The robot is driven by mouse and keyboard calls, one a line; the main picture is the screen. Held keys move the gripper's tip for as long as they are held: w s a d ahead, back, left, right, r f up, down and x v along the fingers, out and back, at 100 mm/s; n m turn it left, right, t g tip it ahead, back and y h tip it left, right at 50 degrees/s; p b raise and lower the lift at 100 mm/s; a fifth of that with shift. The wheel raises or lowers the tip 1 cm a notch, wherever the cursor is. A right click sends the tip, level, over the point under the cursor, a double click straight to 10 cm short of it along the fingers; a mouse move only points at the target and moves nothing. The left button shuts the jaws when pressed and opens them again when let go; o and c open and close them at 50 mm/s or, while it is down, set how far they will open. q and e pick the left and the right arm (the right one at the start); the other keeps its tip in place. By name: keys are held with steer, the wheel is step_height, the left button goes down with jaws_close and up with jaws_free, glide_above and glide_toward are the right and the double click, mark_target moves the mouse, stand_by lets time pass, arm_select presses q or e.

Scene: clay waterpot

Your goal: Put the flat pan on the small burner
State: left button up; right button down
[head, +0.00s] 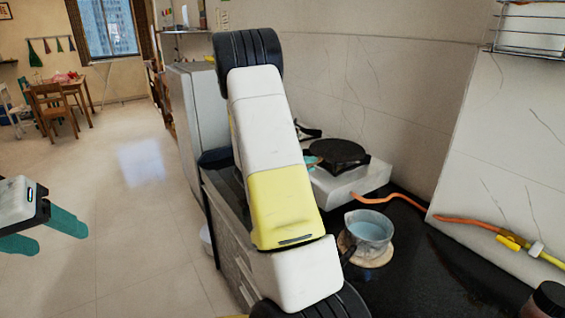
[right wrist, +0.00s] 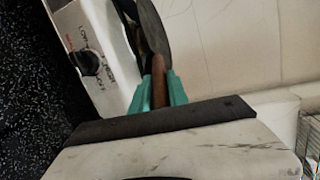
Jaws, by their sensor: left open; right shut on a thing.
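The flat pan (head: 337,151) is dark and round. It is over the white gas stove (head: 352,187) by the wall; I cannot tell whether it rests there or is held just above. In the right wrist view my right gripper (right wrist: 160,90) is shut on the pan's brown handle (right wrist: 159,72), and the dark pan (right wrist: 152,27) extends beyond it. In the head view my right arm hides most of that gripper and part of the stove. The small burner cannot be made out clearly. My left gripper (head: 48,236) is open and empty over the floor at left.
A pot with bluish contents (head: 369,229) stands on a round wooden board (head: 378,258) in front of the stove. A stove knob (right wrist: 88,62) shows in the right wrist view.

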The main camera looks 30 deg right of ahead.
steer(key=shift+r, duration=0.25)
steer(key=shift+s+f, duration=0.1)
steer(key=c, duration=1.3)
jaws_free()
steer(key=shift+f, duration=0.15)
steer(key=shift+a, duration=0.1)
